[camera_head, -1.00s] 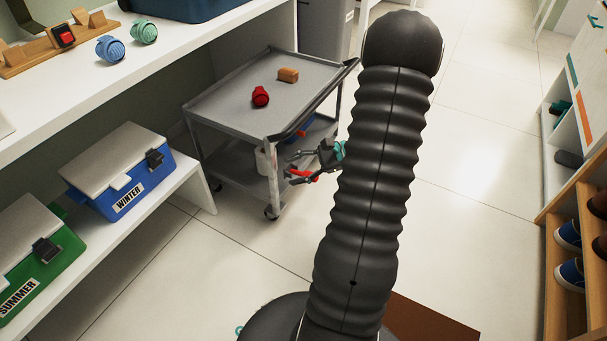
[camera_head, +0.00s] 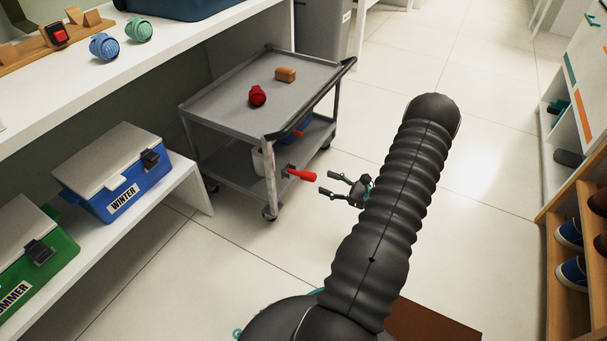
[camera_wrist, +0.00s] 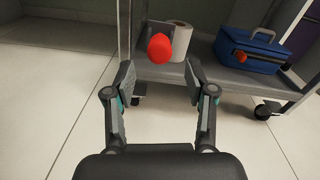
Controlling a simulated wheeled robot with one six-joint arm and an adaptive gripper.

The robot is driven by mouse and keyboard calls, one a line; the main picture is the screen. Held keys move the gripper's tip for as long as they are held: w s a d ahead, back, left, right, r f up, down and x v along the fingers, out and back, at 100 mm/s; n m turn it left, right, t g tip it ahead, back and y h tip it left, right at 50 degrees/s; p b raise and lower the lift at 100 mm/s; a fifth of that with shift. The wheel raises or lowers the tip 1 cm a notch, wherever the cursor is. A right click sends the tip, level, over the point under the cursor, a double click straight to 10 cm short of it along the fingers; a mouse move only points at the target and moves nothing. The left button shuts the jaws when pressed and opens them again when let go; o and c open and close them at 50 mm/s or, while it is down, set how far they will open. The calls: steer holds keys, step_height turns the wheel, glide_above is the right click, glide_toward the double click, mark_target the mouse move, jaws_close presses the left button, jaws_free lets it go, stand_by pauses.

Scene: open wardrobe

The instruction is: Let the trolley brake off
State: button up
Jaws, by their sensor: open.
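The grey two-shelf trolley (camera_head: 225,105) stands beside the white shelf unit in the head view. A red brake handle (camera_head: 301,175) sticks out from its near right leg, low down. In the wrist view the red handle (camera_wrist: 160,48) shows end-on, just beyond and between the fingertips. My gripper (camera_head: 325,184) is open and empty, a short way right of the handle and apart from it. In the wrist view my gripper (camera_wrist: 160,75) has its fingers spread wide.
A red rolled item (camera_head: 257,96) and a tan block (camera_head: 286,74) lie on the trolley's top. A paper roll (camera_wrist: 181,38) and a blue toolbox (camera_wrist: 250,52) are on its lower shelf. A shoe rack (camera_head: 575,250) stands right. The floor between is clear.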

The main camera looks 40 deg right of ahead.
mark_target(302, 173)
steer(key=x, duration=0.9)
steer(key=shift+w+a, duration=0.1)
steer(key=shift+w, duration=0.15)
jaws_close()
